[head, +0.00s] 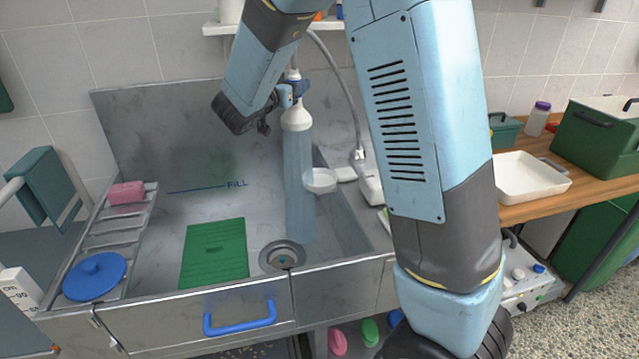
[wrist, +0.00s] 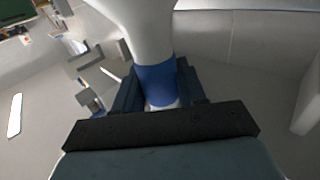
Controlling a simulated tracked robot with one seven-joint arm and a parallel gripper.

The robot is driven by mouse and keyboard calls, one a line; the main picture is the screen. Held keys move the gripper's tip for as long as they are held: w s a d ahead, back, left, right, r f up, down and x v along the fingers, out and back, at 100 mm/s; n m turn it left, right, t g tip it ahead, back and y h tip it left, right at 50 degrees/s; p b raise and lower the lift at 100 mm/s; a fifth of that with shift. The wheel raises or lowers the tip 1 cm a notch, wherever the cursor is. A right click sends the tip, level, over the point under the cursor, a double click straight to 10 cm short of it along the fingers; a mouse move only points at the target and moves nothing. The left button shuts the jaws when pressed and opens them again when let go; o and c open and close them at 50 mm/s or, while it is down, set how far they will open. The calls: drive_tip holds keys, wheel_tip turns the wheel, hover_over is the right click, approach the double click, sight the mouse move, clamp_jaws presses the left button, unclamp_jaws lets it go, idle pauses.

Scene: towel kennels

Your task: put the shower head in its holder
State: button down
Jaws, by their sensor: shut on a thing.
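The shower head (head: 297,118) is white with a blue collar. It hangs nearly upright, bell down, above the steel tub (head: 155,262). A bluish water-like column (head: 299,185) runs from it down to near the drain (head: 282,256). My gripper (head: 291,93) is shut on it at the collar. The wrist view shows the blue collar (wrist: 156,84) between the fingers and the white body beyond. A grey bracket (wrist: 95,72) stands left of the collar there, apart from it; I cannot tell whether it is the holder. My arm hides part of the back wall.
A grey hose (head: 345,85) loops down right of the shower head. A green mat (head: 215,252) lies in the tub. A rack with a pink sponge (head: 127,192) and blue lid (head: 95,276) is at left. A shelf (head: 222,29) hangs above. A wooden counter (head: 515,212) with a white tray stands right.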

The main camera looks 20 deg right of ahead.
drive_tip(key=s+d, duration=0.1)
drive_tip(key=d, duration=0.5)
drive_tip(key=shift+d, duration=0.15)
wheel_tip(320, 180, down, 6)
idle(1.0)
drive_tip(key=shift+f, duration=0.1)
drive_tip(key=shift+f, duration=1.9)
drive_tip(key=shift+f, duration=0.1)
drive_tip(key=shift+f, duration=1.4)
